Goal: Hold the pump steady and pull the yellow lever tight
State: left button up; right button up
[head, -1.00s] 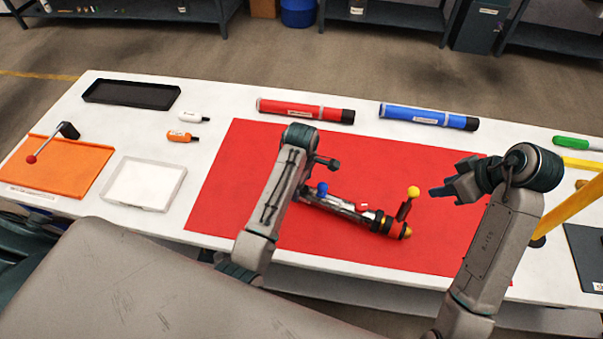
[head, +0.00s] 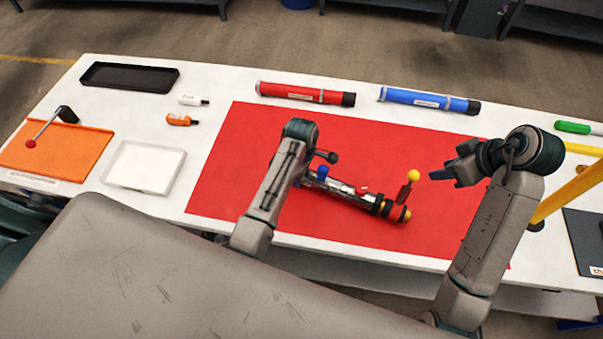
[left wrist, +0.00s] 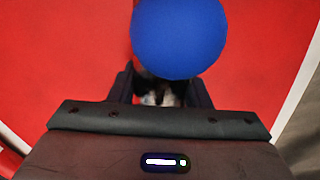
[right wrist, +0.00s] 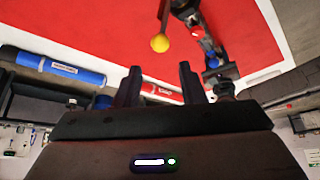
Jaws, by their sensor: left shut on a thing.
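The pump (head: 345,192) lies on the red mat (head: 250,150), a silver tube with dark, red and yellow parts at its right end. Its yellow-knobbed lever (head: 413,176) stands up near that end; the yellow knob also shows in the right wrist view (right wrist: 160,43). A blue knob (head: 322,172) is at the pump's left part and fills the top of the left wrist view (left wrist: 180,38). My left gripper (left wrist: 160,92) is shut on the pump beneath the blue knob, with its grip partly hidden. My right gripper (head: 443,174) is open and empty, right of the yellow knob and apart from it.
A red tube (head: 300,93) and a blue tube (head: 425,100) lie behind the mat. A white tray (head: 145,167), a black tray (head: 130,77), an orange board (head: 55,150) and two small bottles are at left. A yellow frame (head: 570,195) stands at right.

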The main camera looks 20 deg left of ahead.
grip_shut()
jog(key=d+f+m+t+y, duration=0.2)
jog(key=d+f+m+t, duration=0.1)
jog(key=m, duration=0.9)
jog(key=d+f+m+t+y, duration=0.3)
jog(key=f+m, duration=0.3)
jog(key=m, duration=0.6)
jog(key=shift+d+f+t, duration=0.15)
jog(key=shift+d+t, duration=0.4)
jog(key=shift+t, duration=0.15)
